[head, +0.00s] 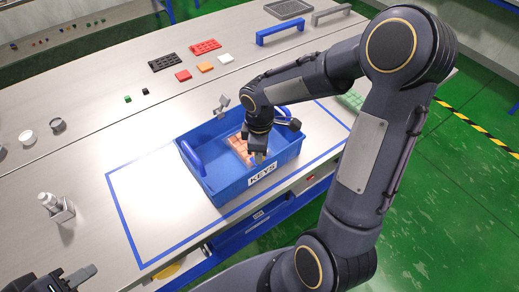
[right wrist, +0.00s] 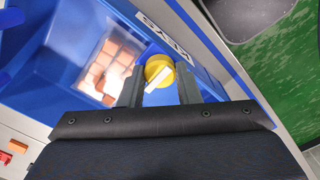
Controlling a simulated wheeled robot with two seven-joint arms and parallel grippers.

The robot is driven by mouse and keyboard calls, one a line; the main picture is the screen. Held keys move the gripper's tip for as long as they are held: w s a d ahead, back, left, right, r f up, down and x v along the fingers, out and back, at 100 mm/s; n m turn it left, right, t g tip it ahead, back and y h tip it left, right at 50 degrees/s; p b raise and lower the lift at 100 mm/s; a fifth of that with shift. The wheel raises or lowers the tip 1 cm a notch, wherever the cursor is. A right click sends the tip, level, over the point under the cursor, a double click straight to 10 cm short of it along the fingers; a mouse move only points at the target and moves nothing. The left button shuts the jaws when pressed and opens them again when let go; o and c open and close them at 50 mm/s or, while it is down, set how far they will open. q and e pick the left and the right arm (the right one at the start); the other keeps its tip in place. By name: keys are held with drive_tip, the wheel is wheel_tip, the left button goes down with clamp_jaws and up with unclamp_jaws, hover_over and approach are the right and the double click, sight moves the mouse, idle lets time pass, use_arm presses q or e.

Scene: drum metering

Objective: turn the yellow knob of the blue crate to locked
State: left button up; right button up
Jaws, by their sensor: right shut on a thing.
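The blue crate (head: 215,178) stands on the table inside a blue outlined rectangle, with a KEYS label (head: 262,174) on its front wall. In the right wrist view the round yellow knob (right wrist: 157,66) has a white bar lying diagonally across it. My right gripper (right wrist: 159,84) is shut on the knob, one finger on each side; in the head view the gripper (head: 258,156) reaches down into the crate and hides the knob. I see no readable locked mark. My left gripper (head: 66,276) is at the lower left edge, partly cut off, its fingers apart, away from the crate.
A clear-topped box of orange-brown pieces (right wrist: 108,62) lies in the crate beside the knob. A metal fixture (head: 56,207) stands at the left. Black and red trays (head: 205,47) and small blocks lie behind.

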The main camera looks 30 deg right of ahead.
drive_tip(key=o, duration=1)
wheel_tip(320, 180, up, 8)
drive_tip(key=shift+f, duration=0.1)
drive_tip(key=shift+s+r, duration=0.25)
drive_tip(key=s+a+r+m+t+y, duration=0.1)
drive_tip(key=s+m+t, duration=0.1)
drive_tip(key=s+m, duration=0.2)
drive_tip(key=s+a+r+m+t+y, duration=0.1)
drive_tip(key=s+a+r+m, duration=0.1)
drive_tip(key=s+m, duration=0.2)
drive_tip(key=s+a+r+m+t+y, duration=0.1)
drive_tip(key=s+m+t, duration=0.1)
drive_tip(key=s+m, duration=0.2)
drive_tip(key=shift+s+a+r+t+y, duration=0.1)
drive_tip(key=shift+s+t+y, duration=0.1)
drive_tip(key=shift+s, duration=0.75)
drive_tip(key=shift+s+a+r+t+y, duration=0.1)
drive_tip(key=shift+s+y, duration=0.1)
drive_tip(key=shift+s, duration=0.75)
